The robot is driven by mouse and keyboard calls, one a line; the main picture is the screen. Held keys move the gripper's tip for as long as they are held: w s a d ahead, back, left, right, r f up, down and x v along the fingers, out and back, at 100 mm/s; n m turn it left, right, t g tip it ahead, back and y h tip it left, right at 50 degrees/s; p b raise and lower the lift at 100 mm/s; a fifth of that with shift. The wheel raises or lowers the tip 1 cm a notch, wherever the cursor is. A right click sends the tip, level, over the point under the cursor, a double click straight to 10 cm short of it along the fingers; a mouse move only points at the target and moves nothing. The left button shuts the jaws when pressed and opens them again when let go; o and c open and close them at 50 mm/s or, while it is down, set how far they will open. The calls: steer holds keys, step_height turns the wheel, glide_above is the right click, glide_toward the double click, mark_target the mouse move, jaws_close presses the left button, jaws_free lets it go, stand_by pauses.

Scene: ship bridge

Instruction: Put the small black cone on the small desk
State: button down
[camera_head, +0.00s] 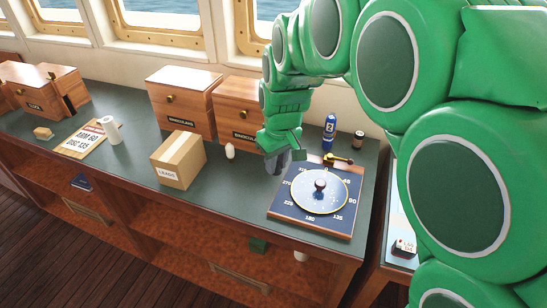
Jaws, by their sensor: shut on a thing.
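My gripper (279,160) is at the end of the green arm, pointing down just above or at the counter, left of the dial board. A dark grey shape shows at its tip; it is too small and too covered to tell fingers from what they hold. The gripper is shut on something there. I cannot make out a clear cone shape, so the small black cone is hidden or not identifiable. A lower, lighter-topped surface (386,226), possibly the small desk, stands right of the counter, mostly hidden by my arm.
The dark green counter (225,195) holds a dial board (286,208), a cardboard box (176,161), a blue bottle (330,130), a dark jar (358,139) and wooden drawer boxes (183,100). A small labelled block (404,248) sits on the right surface. My arm fills the right side.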

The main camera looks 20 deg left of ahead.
steer(key=shift+s+d+r, duration=0.2)
steer(key=shift+s, duration=0.1)
steer(key=w+d+f+m, duration=0.2)
steer(key=w+d+m, duration=0.1)
steer(key=w+d, duration=0.5)
steer(key=w+d+f+m, duration=0.2)
steer(key=w+d+m, duration=0.2)
steer(key=w+d, duration=0.4)
steer(key=w+d+f+m+h, duration=0.1)
steer(key=w+d+f+m, duration=0.2)
steer(key=w+d, duration=0.5)
steer(key=shift+w+d+f+m+t, duration=0.1)
steer(key=shift+d+m, duration=0.1)
steer(key=shift+d, duration=1.45)
steer(key=shift+w+d+r+m+t, duration=0.1)
steer(key=shift+d+m, duration=0.1)
steer(key=shift+d, duration=1.5)
steer(key=shift+w+d+f+m+t, duration=0.1)
steer(key=shift+d+m, duration=0.1)
steer(key=shift+d, duration=1.45)
